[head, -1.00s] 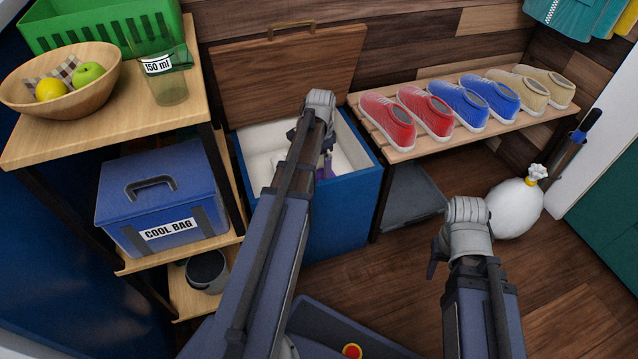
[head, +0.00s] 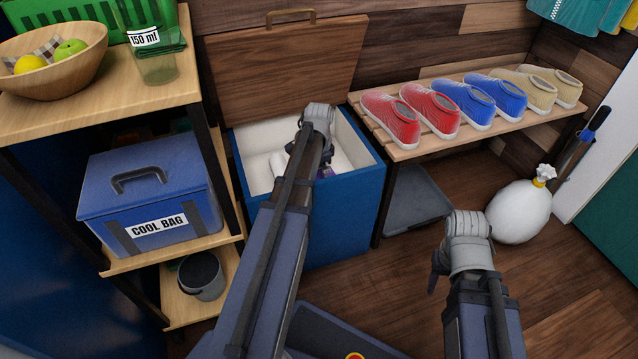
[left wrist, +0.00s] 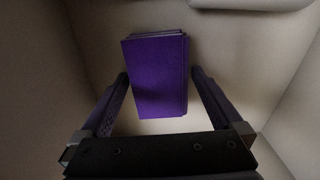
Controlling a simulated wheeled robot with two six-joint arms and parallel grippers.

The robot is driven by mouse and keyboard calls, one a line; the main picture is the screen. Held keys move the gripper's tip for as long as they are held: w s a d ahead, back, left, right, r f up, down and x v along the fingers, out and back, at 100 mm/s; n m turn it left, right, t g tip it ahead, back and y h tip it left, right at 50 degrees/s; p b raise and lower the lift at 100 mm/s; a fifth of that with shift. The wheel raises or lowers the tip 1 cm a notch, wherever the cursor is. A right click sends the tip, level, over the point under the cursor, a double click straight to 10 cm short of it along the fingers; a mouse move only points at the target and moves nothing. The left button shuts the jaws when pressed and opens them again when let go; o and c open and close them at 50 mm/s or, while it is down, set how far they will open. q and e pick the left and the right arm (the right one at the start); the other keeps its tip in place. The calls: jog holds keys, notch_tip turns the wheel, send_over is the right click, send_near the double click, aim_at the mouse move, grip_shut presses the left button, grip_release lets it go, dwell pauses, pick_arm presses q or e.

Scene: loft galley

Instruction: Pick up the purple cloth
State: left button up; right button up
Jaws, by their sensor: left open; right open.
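The purple cloth (left wrist: 157,76) is a folded rectangular stack on the pale floor inside the open blue box (head: 345,225). My left gripper (left wrist: 160,78) is open inside the box, with one finger on each side of the cloth. I cannot tell whether the fingers touch it.
The box's wooden lid (head: 283,70) stands raised against the wall. A pale rounded object (left wrist: 250,3) lies in the box beyond the cloth. A shelf with a cool bag (head: 150,198) stands left; a slatted shoe rack (head: 405,148) stands right.

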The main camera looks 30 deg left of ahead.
aim_at(319, 176)
pick_arm(q)
jog(key=shift+c, duration=0.3)
jog(key=c, duration=1.2)
jog(key=shift+r, duration=0.1)
notch_tip(319, 176, up, 10)
jog(key=p, duration=1)
